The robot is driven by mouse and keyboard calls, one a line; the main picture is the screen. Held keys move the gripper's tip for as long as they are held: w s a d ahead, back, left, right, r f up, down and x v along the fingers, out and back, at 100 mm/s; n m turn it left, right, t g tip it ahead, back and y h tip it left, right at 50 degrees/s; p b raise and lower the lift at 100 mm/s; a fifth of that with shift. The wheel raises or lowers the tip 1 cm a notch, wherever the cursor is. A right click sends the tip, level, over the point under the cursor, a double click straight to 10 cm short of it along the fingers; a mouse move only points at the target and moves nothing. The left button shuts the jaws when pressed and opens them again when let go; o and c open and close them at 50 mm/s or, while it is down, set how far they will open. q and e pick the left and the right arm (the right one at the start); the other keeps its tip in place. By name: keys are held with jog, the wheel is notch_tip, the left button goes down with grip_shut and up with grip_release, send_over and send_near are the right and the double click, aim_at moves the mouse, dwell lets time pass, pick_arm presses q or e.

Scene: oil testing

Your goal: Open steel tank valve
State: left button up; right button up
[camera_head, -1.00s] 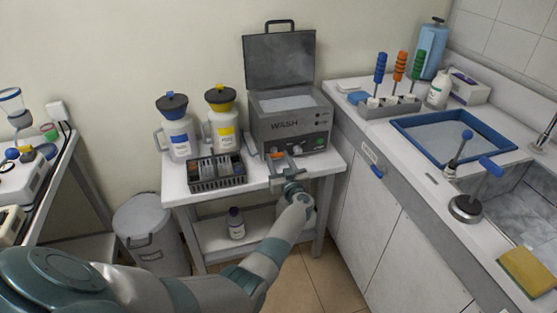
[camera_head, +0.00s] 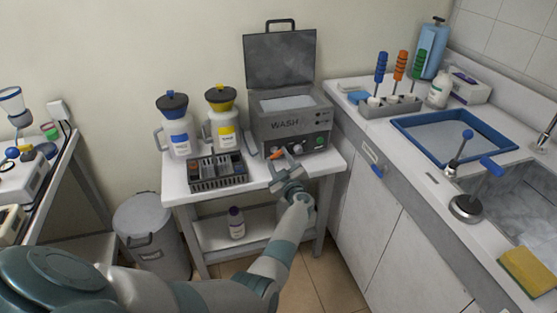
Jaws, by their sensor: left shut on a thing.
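The steel tank (camera_head: 291,129) is a grey box marked WASH, standing on the small white table with its lid raised. Its valve (camera_head: 278,153) shows as a small orange piece low on the front left, now slanted. My left gripper (camera_head: 279,160) reaches it from the front and is shut on the valve handle. The fingers and gripper body hide much of the valve. My right gripper is not in view.
A dark rack (camera_head: 218,182) stands left of the gripper, with blue-labelled (camera_head: 179,139) and yellow-labelled (camera_head: 224,134) jugs behind it. The counter (camera_head: 362,140) with the blue-rimmed basin (camera_head: 432,162) is close on the right. A small bottle (camera_head: 236,222) stands on the lower shelf.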

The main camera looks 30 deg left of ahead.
pick_arm(q)
jog(key=n, duration=0.3)
jog(key=shift+f+b, duration=0.1)
jog(key=shift+b, duration=0.25)
jog(key=shift+n, duration=0.5)
jog(key=n+b, duration=0.2)
jog(key=n, duration=0.2)
jog(key=shift+s+f, duration=0.1)
jog(key=shift+f, duration=0.05)
jog(key=shift+n+b, duration=0.65)
jog(key=shift+n, duration=1.15)
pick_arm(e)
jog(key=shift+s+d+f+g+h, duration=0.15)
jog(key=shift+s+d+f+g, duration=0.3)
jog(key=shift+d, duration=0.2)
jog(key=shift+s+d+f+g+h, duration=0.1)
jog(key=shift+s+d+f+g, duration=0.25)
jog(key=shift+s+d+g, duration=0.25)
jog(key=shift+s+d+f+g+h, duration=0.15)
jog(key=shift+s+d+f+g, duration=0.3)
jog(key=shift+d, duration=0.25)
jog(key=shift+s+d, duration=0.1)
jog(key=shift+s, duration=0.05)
pick_arm(q)
jog(key=o, duration=1)
jog(key=shift+o, duration=0.2)
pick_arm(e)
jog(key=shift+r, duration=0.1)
